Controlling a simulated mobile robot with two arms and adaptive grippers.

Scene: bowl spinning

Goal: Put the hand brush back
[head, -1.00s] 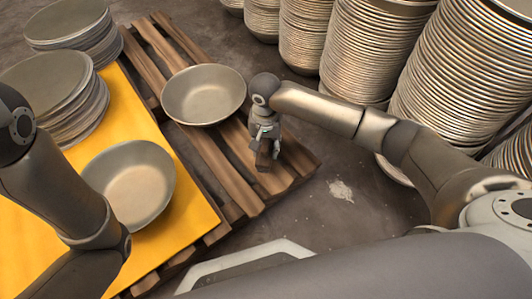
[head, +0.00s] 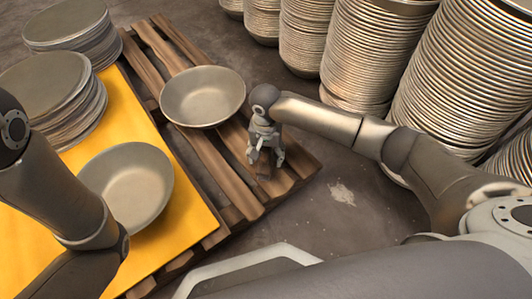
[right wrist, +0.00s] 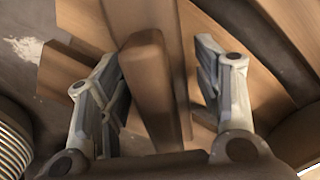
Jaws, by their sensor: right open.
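The hand brush (head: 264,172) is a small brown wooden piece on the right end of the wooden pallet (head: 235,184), mostly hidden under my right gripper. In the right wrist view its brown handle (right wrist: 150,88) stands between the two fingers, with gaps on both sides. My right gripper (head: 267,161) is open over it, and the spread fingers also show in the right wrist view (right wrist: 155,65). The bristles cannot be made out. My left arm shows at the left of the head view, but its gripper is out of the picture.
A metal bowl (head: 203,96) sits on the pallet, left of my right gripper. Another bowl (head: 128,187) rests on the yellow surface (head: 187,238). Stacked bowls (head: 52,92) stand at the left. Tall bowl stacks (head: 455,70) line the back right.

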